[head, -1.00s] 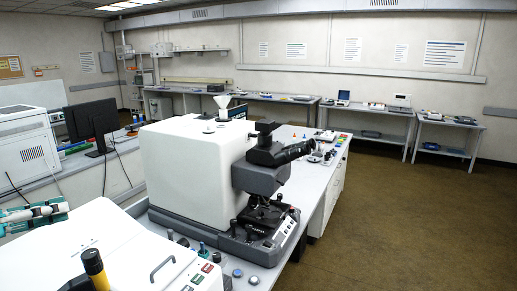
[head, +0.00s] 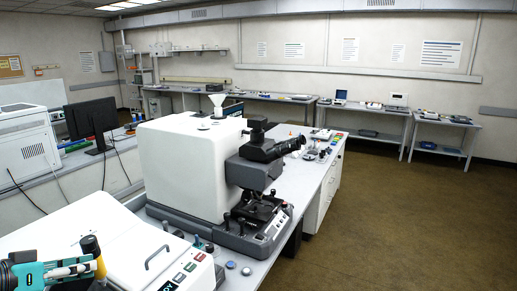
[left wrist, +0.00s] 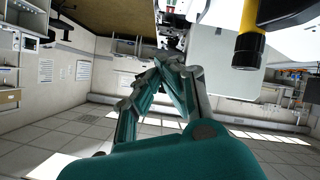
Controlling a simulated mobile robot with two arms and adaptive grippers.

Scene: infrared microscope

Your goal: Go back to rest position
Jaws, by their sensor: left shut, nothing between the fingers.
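The infrared microscope is a large white housing (head: 188,165) with a dark eyepiece head (head: 262,150) and a dark stage (head: 258,215) at its right front. It stands on the bench in the middle of the head view. My left gripper (head: 82,269), teal with pale fingers, is at the lower left of the head view, near a yellow and black cylinder (head: 93,254). In the left wrist view my left gripper's fingers (left wrist: 165,66) are closed together, with nothing between them. The yellow and black cylinder (left wrist: 249,42) is to their right there. My right gripper is not in view.
A white instrument (head: 110,240) with a handle and buttons is at the lower left. A black monitor (head: 93,120) stands behind it. The grey bench (head: 295,180) carries small parts. The brown floor (head: 410,225) to the right is clear.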

